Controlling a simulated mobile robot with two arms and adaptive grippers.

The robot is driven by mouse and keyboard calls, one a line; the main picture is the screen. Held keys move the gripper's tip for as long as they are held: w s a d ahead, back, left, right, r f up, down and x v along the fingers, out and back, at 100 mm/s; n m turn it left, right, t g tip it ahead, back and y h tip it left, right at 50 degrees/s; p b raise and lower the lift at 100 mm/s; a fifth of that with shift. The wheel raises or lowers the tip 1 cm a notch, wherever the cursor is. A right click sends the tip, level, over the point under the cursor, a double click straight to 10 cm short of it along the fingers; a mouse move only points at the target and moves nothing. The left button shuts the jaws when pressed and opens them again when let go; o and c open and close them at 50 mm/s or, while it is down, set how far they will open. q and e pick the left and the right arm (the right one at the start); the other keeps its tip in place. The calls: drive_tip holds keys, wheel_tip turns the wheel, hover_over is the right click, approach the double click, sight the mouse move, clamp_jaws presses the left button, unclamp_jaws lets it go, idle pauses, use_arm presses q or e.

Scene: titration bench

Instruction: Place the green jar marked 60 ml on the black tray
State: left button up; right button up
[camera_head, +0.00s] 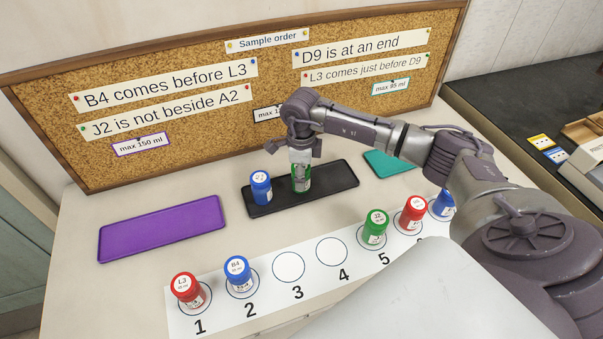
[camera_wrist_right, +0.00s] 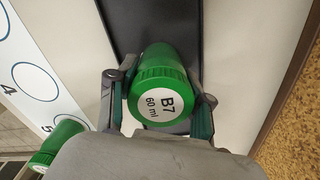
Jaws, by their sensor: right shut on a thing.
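The green jar (camera_wrist_right: 160,75), whose lid reads "B7 60 ml", is between the fingers of my right gripper (camera_wrist_right: 160,100) in the wrist view. In the head view my right gripper (camera_head: 302,158) is shut on the jar (camera_head: 301,186) from above, over the middle of the black tray (camera_head: 335,182). The jar looks upright, with its upper part mostly covered by the gripper. I cannot tell whether its base touches the tray. A blue-lidded jar (camera_head: 261,187) stands on the tray's left part, beside the held jar. My left gripper is not in view.
A purple tray (camera_head: 160,229) lies left and a teal tray (camera_head: 385,161) right, partly behind my arm. On the numbered strip (camera_head: 312,278), a red jar (camera_head: 190,290), a blue jar (camera_head: 238,273), a green jar (camera_head: 375,227) and others stand; circles 3 and 4 are empty. A corkboard (camera_head: 215,125) stands behind.

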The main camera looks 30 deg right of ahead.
drive_tip(key=o, duration=1.2)
drive_tip(key=shift+r, duration=0.3)
wheel_tip(320, 180, up, 12)
drive_tip(key=shift+f+b, duration=0.2)
drive_tip(key=shift+b, duration=0.7)
